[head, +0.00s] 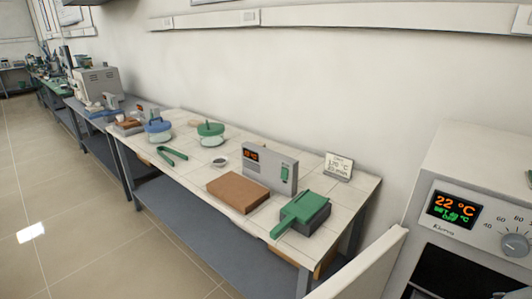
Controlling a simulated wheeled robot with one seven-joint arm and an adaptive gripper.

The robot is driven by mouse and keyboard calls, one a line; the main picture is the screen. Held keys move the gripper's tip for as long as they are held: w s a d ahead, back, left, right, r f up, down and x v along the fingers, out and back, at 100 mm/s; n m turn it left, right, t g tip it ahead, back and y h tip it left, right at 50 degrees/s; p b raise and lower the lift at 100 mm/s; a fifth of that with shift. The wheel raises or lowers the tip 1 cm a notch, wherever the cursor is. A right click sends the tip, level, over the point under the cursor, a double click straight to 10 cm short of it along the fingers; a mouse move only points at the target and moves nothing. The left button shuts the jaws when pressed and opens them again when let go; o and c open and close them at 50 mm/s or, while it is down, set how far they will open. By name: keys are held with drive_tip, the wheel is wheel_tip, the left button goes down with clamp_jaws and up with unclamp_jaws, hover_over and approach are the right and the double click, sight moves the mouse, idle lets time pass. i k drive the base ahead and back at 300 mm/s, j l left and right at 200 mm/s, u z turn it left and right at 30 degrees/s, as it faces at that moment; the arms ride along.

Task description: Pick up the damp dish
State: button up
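A small round dish (220,161) with dark contents sits on the white tiled bench top, left of a grey instrument. It is the only open dish I can make out, and it is too small to tell if the contents are damp. My gripper is not in view, and nothing of my arm shows clearly.
The tiled bench (195,180) also holds green tongs (172,155), blue-lidded (158,130) and green-lidded (210,134) vessels, the grey instrument (271,169), a brown block (238,192), a green-topped dark box (303,213) and a sign (338,166). A furnace (480,195) reading 22 °C stands right.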

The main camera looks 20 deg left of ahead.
sight(219, 161)
drive_tip(key=u, duration=1.1)
drive_tip(key=i+j+u, duration=0.1)
drive_tip(key=u, duration=0.25)
drive_tip(key=i+j+u, duration=0.1)
drive_tip(key=u, duration=0.2)
drive_tip(key=i+u, duration=0.35)
drive_tip(key=i, duration=1.8)
drive_tip(key=i+j, duration=0.1)
drive_tip(key=i, duration=1.65)
drive_tip(key=i+z, duration=0.2)
drive_tip(key=z, duration=0.15)
drive_tip(key=i+j+z, duration=0.1)
drive_tip(key=z, duration=0.3)
drive_tip(key=i+z, duration=0.1)
drive_tip(key=z, duration=0.35)
drive_tip(key=j+z, duration=0.1)
drive_tip(key=z, duration=0.35)
drive_tip(key=i+j+z, duration=0.1)
drive_tip(key=z, duration=0.35)
drive_tip(key=j+z, duration=0.15)
drive_tip(key=z, duration=0.35)
